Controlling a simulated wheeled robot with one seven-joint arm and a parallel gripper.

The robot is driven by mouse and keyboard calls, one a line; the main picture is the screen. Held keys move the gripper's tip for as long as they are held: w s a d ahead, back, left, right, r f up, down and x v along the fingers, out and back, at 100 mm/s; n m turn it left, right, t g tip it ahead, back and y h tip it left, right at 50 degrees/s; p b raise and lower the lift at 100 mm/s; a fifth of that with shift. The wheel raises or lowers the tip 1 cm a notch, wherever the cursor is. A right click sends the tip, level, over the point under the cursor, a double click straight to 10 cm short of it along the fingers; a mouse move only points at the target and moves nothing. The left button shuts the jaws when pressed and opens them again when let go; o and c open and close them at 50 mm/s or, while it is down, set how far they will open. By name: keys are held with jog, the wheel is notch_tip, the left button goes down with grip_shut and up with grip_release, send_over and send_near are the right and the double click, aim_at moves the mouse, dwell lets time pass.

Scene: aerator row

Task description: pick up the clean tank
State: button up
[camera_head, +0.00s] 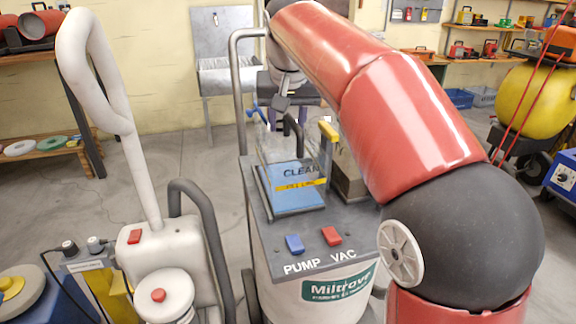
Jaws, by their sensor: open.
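The clean tank (294,198) is a clear box with blue in its lower part, lettered "CLEAN" above a yellow line. It sits upright on the grey top of the Miltrove machine (322,290). A dark arched handle (293,122) rises behind it. My gripper (282,104) is open, above and behind the tank, close to the dark handle. It is small in view, and I cannot tell whether it touches the handle. My red arm comes from the right and covers part of the machine's right side.
A brownish second tank (347,183) with a yellow handle (328,132) stands close on the right. A grey frame bar (240,90) rises on the left. A blue switch (295,244) and red switch (332,236) are in front. A white machine (160,245) stands left.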

jog(key=shift+c, duration=0.2)
grip_shut()
dwell(1.2)
